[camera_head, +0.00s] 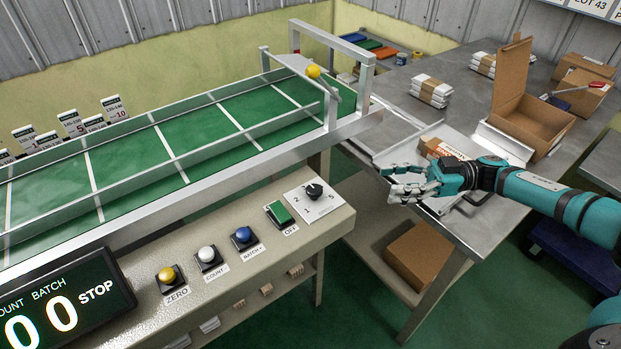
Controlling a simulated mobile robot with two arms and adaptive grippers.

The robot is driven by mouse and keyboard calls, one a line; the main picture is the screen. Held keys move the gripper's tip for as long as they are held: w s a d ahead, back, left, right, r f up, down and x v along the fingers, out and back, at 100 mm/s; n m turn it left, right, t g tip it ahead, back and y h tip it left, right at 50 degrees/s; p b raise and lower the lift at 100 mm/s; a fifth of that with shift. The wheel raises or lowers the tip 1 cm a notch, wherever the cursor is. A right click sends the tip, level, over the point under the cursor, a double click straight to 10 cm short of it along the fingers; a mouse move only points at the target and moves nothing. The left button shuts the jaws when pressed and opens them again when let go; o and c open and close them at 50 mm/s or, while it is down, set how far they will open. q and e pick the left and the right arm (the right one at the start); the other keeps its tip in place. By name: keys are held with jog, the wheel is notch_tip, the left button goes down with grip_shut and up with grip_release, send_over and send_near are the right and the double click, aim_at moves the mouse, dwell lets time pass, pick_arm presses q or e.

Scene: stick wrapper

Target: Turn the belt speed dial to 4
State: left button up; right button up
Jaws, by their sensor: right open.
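The belt speed dial is a black knob (314,191) on a white plate (325,205) with numbers around it, at the right end of the beige control panel (230,262). The plate's numbers are small, and I cannot tell exactly which one the knob points to. My right gripper (388,180) is open and empty. It comes in from the right on a teal arm and hovers to the right of the dial, apart from it, over the edge of the metal table. My left gripper is not in view.
Left of the dial are a green switch (279,213) marked OFF and blue (242,235), white (206,254) and yellow (167,275) buttons. A display (65,305) reads STOP. The green belt (200,130) with metal rails runs behind. An open carton (535,110) stands on the table (440,75).

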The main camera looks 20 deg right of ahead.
aim_at(314, 189)
jog(key=a+p, duration=0.1)
jog(key=a, duration=0.4)
jog(key=w+a+p, duration=0.1)
jog(key=a, duration=0.4)
jog(key=w+a+p, duration=0.1)
jog(key=a, duration=0.4)
jog(key=shift+w+a+r, duration=0.15)
jog(key=shift+w+a, duration=0.05)
jog(key=shift+a, duration=0.2)
jog(key=shift+w+a, duration=0.1)
jog(key=shift+a, duration=0.3)
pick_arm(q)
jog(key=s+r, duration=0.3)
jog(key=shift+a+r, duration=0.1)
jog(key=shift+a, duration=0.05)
pick_arm(e)
grip_shut()
